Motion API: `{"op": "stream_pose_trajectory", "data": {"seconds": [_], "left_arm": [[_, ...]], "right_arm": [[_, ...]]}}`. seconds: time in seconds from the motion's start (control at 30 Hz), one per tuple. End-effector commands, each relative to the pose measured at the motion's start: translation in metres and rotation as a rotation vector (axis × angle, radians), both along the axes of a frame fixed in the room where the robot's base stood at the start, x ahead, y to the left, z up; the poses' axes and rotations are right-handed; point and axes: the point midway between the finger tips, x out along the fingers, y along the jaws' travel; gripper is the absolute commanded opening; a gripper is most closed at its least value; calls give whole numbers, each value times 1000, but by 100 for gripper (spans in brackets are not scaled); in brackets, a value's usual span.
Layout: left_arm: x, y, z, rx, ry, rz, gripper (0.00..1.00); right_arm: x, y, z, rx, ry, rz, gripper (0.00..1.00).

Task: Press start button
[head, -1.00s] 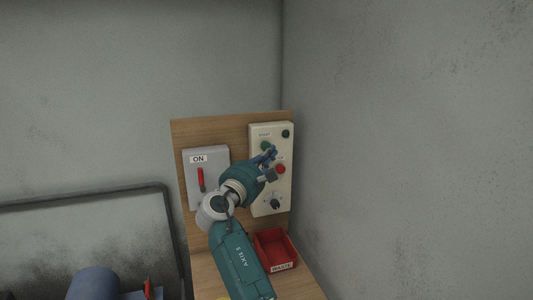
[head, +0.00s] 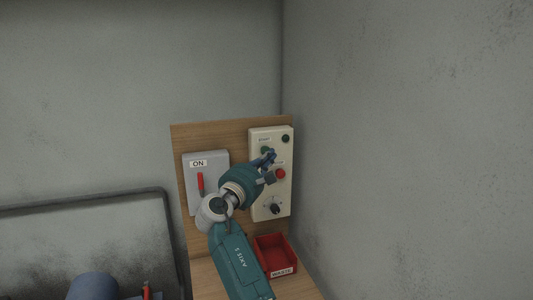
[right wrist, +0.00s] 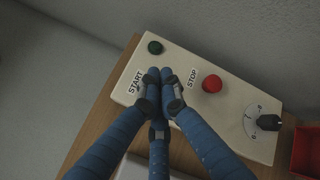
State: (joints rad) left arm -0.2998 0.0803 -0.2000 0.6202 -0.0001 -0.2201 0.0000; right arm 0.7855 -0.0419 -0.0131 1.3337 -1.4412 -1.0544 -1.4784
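A cream control panel (head: 259,205) is mounted on a wooden board. The green start button (head: 264,149) is near its top under the START label, partly covered by my fingers. My right gripper (head: 269,157) is at the panel, just below and in front of this button. In the right wrist view its blue fingers (right wrist: 160,76) are shut together and empty, their tips beside the START label (right wrist: 135,81). They hide the start button there, so I cannot tell whether they touch it. My left gripper is not in view.
The red stop button (head: 280,174) is close below the fingers; it also shows in the right wrist view (right wrist: 212,84). A dark green lamp (head: 285,139), a black knob (head: 275,208), a grey ON switch box (head: 205,162) and a red waste bin (head: 275,256) are around. A wall stands close right.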

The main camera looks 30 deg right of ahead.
Motion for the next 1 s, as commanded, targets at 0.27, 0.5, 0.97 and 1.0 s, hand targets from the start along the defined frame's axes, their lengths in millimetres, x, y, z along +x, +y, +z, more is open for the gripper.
{"op": "stream_pose_trajectory", "data": {"seconds": [0.27,0.5,0.97,1.0], "left_arm": [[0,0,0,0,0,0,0],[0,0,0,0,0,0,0],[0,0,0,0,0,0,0],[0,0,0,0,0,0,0]], "right_arm": [[0,0,0,0,0,0,0],[0,0,0,0,0,0,0],[8,-2,0,-1,1,0,0],[8,-2,0,-1,1,0,0]]}}
